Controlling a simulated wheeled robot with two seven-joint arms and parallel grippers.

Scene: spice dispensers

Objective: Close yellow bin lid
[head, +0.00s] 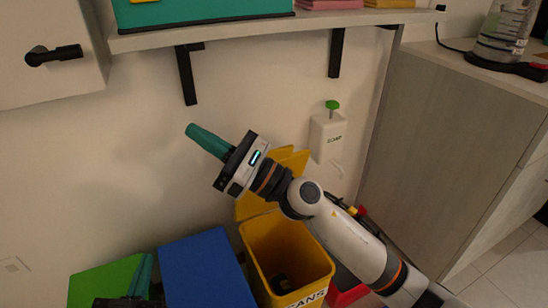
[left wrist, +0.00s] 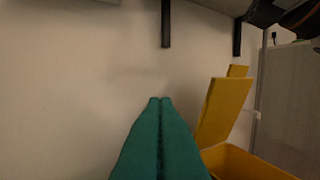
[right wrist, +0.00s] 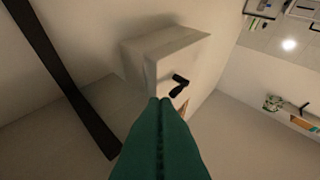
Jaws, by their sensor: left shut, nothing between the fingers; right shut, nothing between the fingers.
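The yellow bin (head: 318,262) stands on the floor by the wall, labelled for cans, with its top open and dark items inside. Its yellow lid (head: 252,206) is raised at the back, partly hidden by my right arm. The lid also shows upright in the left wrist view (left wrist: 221,108), right of my left gripper's teal fingers (left wrist: 160,100), which are shut and apart from it. In the head view my left gripper (head: 148,262) is low at the left, over the green bin. My right gripper (head: 193,130) is shut and empty, above and left of the lid, pointing up-left.
A blue bin (head: 208,270) and a green bin (head: 95,283) with shut tops stand left of the yellow one; a red bin (head: 348,290) is right. A shelf (head: 240,30) on black brackets overhangs. A soap dispenser (head: 325,138) hangs on the wall. A cabinet (head: 450,150) stands right.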

